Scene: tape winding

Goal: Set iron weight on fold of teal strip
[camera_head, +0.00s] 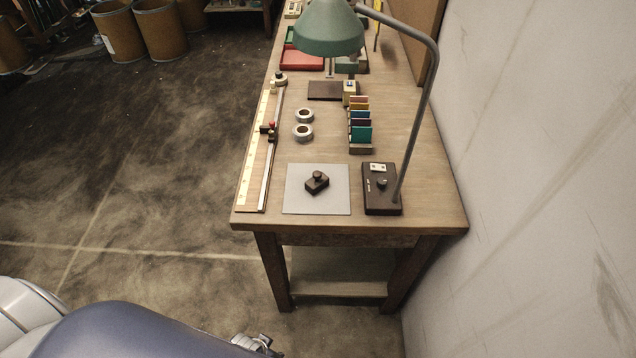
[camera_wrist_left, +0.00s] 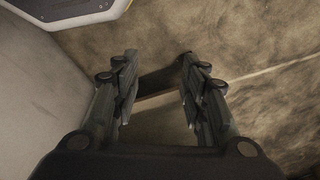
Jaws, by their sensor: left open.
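The iron weight, a dark block with a round knob (camera_head: 317,183), sits upright on a grey mat (camera_head: 335,203) at the near end of the workbench. A teal piece (camera_head: 362,134) stands at the front of a rack of coloured pieces; I cannot tell whether it is the teal strip, and I see no clear fold. My left gripper (camera_wrist_left: 158,62) is open and empty in the left wrist view, with floor and a dark bar visible beyond its fingers. It is away from the weight. My right gripper is not in view.
A lamp base (camera_head: 382,201) with a curved pole stands right of the mat, its green shade (camera_head: 329,28) over the bench. Two tape rolls (camera_head: 303,132) lie behind the mat. A long ruler (camera_head: 257,150) with a rail runs along the left edge. A wall (camera_head: 540,150) stands right.

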